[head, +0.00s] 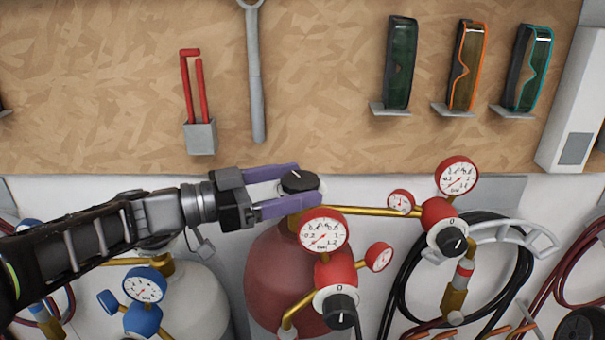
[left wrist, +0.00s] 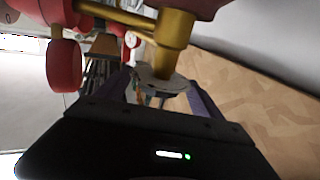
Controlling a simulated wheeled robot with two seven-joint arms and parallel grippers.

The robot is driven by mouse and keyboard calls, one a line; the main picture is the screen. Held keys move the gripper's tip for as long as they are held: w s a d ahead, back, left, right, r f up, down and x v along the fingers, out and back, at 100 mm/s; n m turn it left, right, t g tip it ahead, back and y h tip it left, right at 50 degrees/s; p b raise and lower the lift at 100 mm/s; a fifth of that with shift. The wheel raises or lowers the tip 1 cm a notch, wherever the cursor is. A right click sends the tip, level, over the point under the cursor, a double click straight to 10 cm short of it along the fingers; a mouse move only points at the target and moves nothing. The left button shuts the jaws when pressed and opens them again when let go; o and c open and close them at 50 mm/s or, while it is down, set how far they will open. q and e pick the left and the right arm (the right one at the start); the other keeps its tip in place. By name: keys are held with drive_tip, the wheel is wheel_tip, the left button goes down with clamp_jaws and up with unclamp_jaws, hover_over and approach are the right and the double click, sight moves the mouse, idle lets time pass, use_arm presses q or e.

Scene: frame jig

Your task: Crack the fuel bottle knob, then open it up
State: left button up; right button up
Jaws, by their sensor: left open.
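The red fuel bottle (head: 278,270) stands below the board in the head view, partly hidden by a gauge and regulator. Its black knob (head: 298,182), with a white mark on top, sits on the brass valve. My left gripper (head: 306,184) reaches in from the left with its purple fingers open, one on the far side and one on the near side of the knob. I cannot tell whether either finger touches it. In the left wrist view, the brass valve stem (left wrist: 174,42) runs to the knob's pale underside (left wrist: 160,84) between the fingers. My right gripper is not in view.
A red regulator (head: 336,272) with gauges stands close in front of the bottle. A brass pipe (head: 365,210) runs right to another red regulator (head: 438,213). A blue gauge (head: 144,286) and grey bottle are at left. A wrench (head: 256,85) and goggles (head: 400,65) hang above.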

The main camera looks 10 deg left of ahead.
use_arm(q)
drive_tip(key=shift+x, duration=0.95)
drive_tip(key=shift+c, duration=0.5)
drive_tip(key=c, duration=1.3)
drive_tip(key=shift+f+b, duration=0.2)
drive_tip(key=shift+b, duration=0.25)
drive_tip(key=n+t+y+b, duration=0.4)
drive_tip(key=b, duration=0.8)
drive_tip(key=shift+t+y, duration=0.3)
drive_tip(key=shift+y, duration=0.1)
drive_tip(key=shift+a+r+n+t+y+b, duration=0.15)
drive_tip(key=shift+n+t+y+b, duration=0.5)
drive_tip(key=shift+n+y, duration=0.55)
drive_tip(key=o, duration=1.4)
